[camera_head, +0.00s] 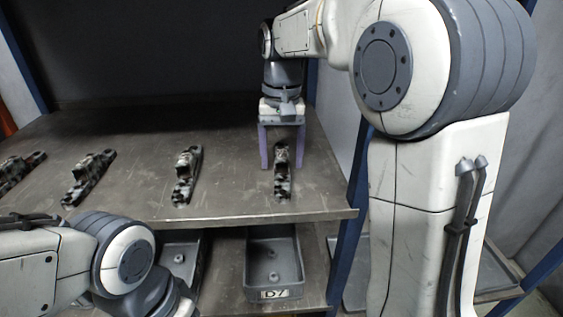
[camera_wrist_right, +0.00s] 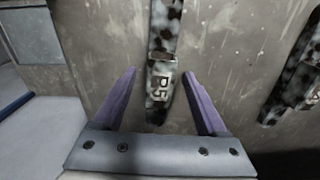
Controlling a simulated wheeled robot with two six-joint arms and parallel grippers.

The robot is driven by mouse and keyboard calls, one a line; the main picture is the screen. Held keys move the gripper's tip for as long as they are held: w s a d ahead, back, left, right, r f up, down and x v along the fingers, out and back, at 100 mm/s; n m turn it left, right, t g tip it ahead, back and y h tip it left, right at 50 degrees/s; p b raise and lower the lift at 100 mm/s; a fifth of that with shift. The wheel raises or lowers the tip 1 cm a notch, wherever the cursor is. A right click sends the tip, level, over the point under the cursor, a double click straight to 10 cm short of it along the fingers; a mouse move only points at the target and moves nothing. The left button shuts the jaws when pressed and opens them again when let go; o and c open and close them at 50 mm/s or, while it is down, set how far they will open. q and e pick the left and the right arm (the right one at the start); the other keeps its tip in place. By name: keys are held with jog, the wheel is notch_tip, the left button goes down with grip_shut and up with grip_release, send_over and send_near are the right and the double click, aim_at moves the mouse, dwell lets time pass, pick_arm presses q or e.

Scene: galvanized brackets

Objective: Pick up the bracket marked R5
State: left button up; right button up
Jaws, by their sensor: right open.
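The bracket marked R5 (camera_head: 282,187) is a dark, mottled grey metal strip with a raised part, lying on the shelf at the right, near its front edge. Its pale label reads R5 in the right wrist view (camera_wrist_right: 160,88). My right gripper (camera_head: 282,166) has two purple fingers pointing down, open, one on each side of this bracket. In the right wrist view the fingers (camera_wrist_right: 160,74) stand apart from the bracket, with visible gaps on both sides. My left arm shows at the lower left, but its gripper is out of view.
Similar brackets lie in a row to the left, the nearest one (camera_head: 186,178) well apart from R5. The grey shelf (camera_head: 235,192) has bare space between them. Below its front edge are a grey bin labelled D7 (camera_head: 274,294) and another bin (camera_head: 180,258). A blue post (camera_head: 347,235) stands at the right.

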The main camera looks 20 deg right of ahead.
grip_shut()
jog(key=shift+r, duration=0.15)
